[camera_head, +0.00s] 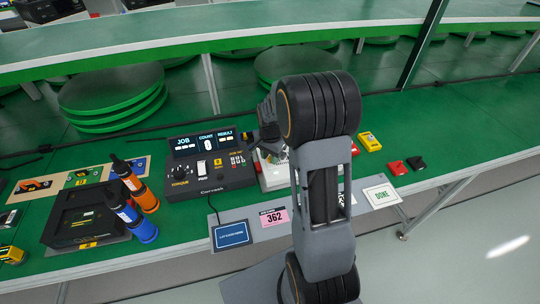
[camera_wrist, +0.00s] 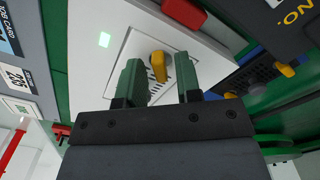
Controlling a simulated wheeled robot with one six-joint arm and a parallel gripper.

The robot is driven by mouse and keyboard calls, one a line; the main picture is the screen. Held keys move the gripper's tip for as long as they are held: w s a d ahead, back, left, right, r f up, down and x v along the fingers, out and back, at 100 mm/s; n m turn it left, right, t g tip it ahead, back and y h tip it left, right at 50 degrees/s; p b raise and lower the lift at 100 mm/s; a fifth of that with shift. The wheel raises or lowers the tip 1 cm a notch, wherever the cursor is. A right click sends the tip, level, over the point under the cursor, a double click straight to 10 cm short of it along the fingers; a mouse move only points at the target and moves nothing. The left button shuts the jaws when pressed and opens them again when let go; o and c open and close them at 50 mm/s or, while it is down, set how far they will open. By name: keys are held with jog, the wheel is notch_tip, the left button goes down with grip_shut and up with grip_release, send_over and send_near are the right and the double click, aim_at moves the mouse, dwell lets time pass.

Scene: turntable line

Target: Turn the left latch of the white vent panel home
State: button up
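The white vent panel (camera_wrist: 95,70) fills the middle of the wrist view, with dark slots partly hidden behind my gripper. A yellow latch (camera_wrist: 158,66) with a grey round part beside it sits on the panel. I cannot tell from the frames whether it is the left latch. My gripper (camera_wrist: 158,62) is open, its two green fingers apart with the yellow latch showing between them. I see no clear contact. In the head view only a small part of the white panel (camera_head: 268,178) shows; my arm hides the rest and the latches.
A black control box (camera_head: 208,162) with a display stands left of the panel. Yellow, red and black small parts (camera_head: 398,167) are at right. A red block (camera_wrist: 185,12) is near the panel's edge.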

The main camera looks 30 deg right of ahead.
jog(key=shift+o, duration=0.4)
jog(key=shift+r, duration=0.1)
jog(key=shift+r, duration=0.35)
notch_tip(320, 180, up, 13)
jog(key=shift+p, duration=0.45)
